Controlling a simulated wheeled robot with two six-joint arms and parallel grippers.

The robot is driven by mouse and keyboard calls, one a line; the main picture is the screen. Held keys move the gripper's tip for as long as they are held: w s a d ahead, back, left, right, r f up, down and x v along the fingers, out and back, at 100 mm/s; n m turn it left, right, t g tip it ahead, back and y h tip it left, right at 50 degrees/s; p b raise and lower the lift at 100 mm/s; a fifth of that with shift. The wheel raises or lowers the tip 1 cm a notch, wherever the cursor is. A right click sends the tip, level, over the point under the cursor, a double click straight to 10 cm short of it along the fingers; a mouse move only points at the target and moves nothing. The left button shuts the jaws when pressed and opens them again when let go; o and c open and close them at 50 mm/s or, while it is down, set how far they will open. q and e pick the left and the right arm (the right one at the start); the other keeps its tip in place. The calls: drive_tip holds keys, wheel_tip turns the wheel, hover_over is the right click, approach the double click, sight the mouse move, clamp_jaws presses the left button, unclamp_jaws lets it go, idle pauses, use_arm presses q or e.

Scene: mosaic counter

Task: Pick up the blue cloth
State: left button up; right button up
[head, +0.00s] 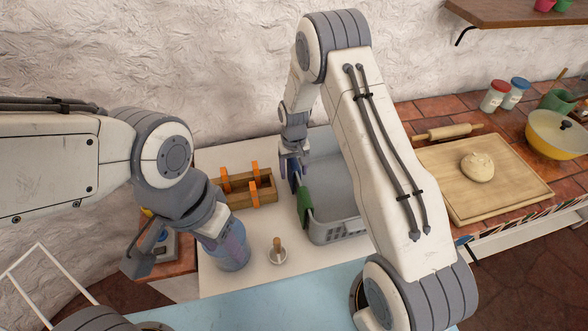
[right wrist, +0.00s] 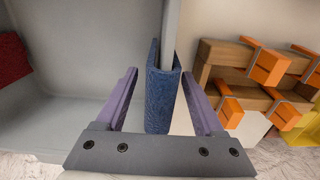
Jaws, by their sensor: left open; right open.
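The blue cloth (right wrist: 162,95) hangs folded over the rim of a grey basin (right wrist: 85,55). In the right wrist view my right gripper (right wrist: 160,80) is open, with one purple finger on each side of the cloth and a gap visible on both sides. In the head view my right gripper (head: 291,158) is above the basin's left rim, and part of the blue cloth (head: 294,180) shows below it. My left gripper (head: 228,236) is open, low over the counter's left part, its fingers partly hidden by its own wrist.
A green cloth (head: 305,205) hangs on the same rim, nearer. A wooden holder (head: 248,190) with orange clips stands left of the basin. A small wooden-handled item (head: 277,252) stands in front. A board with dough (head: 477,166) and a yellow pot (head: 555,137) are right.

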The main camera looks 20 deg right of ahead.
drive_tip(key=shift+f, duration=0.4)
drive_tip(key=shift+c, duration=0.3)
drive_tip(key=c, duration=1)
clamp_jaws()
drive_tip(key=shift+r, duration=0.2)
